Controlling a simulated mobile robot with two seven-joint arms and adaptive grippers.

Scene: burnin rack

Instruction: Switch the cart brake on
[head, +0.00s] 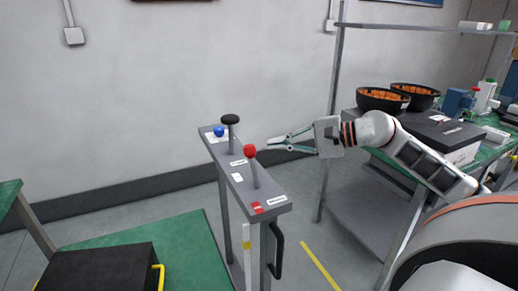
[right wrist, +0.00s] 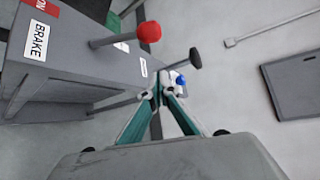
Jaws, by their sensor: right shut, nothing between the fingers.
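The brake lever has a red ball knob (head: 250,151) on a thin grey shaft and stands on the top of a narrow grey stand (head: 238,180). A BRAKE label (right wrist: 36,40) and a red ON label (right wrist: 42,6) are at the stand's near end in the right wrist view; the red label (head: 257,208) also shows in the head view. The shaft leans slightly away from that end. My right gripper (head: 270,144) is shut and empty, just right of the red knob. In the right wrist view its fingertips (right wrist: 160,92) look apart from the knob. My left gripper is out of view.
A black-knobbed lever (head: 230,119) and a blue knob (head: 219,131) are at the stand's far end. A black handle (head: 277,250) is on its side.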

